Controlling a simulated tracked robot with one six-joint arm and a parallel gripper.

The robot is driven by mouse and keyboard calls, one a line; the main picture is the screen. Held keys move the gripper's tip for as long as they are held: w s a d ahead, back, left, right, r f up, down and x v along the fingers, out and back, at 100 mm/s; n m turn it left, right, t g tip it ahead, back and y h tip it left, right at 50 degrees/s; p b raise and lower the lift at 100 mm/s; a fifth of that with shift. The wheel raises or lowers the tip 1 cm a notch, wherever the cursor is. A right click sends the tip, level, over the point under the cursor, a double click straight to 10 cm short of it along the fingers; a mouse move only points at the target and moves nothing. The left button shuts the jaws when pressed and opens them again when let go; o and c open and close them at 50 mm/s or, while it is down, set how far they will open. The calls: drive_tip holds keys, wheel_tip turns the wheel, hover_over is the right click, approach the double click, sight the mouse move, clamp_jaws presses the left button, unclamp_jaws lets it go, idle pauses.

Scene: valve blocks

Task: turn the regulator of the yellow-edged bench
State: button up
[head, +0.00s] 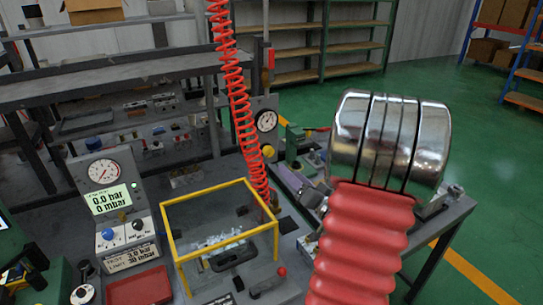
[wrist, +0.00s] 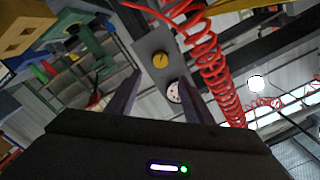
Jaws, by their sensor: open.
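A grey upright panel carries a yellow knob (head: 268,152) below a round white gauge (head: 265,121), behind the yellow-edged frame (head: 219,190) on the bench. In the wrist view the same kind of yellow knob (wrist: 160,60) shows on a grey plate with a gauge (wrist: 173,92). My gripper (wrist: 160,78) is open, its two dark fingers apart with the plate seen between them. The knob lies beyond the fingertips, and I see no contact.
A red coiled hose (head: 238,100) hangs beside the panel; it also shows right of the fingers in the wrist view (wrist: 213,65). Another gauge station (head: 108,190) with a display and blue and black knobs stands at left. Green floor (head: 440,110) is open at right.

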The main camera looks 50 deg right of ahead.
sight(270, 153)
drive_tip(key=x, duration=1.3)
drive_tip(key=shift+w, duration=0.1)
drive_tip(key=shift+c, duration=0.4)
drive_tip(key=c, duration=0.9)
drive_tip(key=shift+a, duration=0.15)
drive_tip(key=shift+c, duration=0.3)
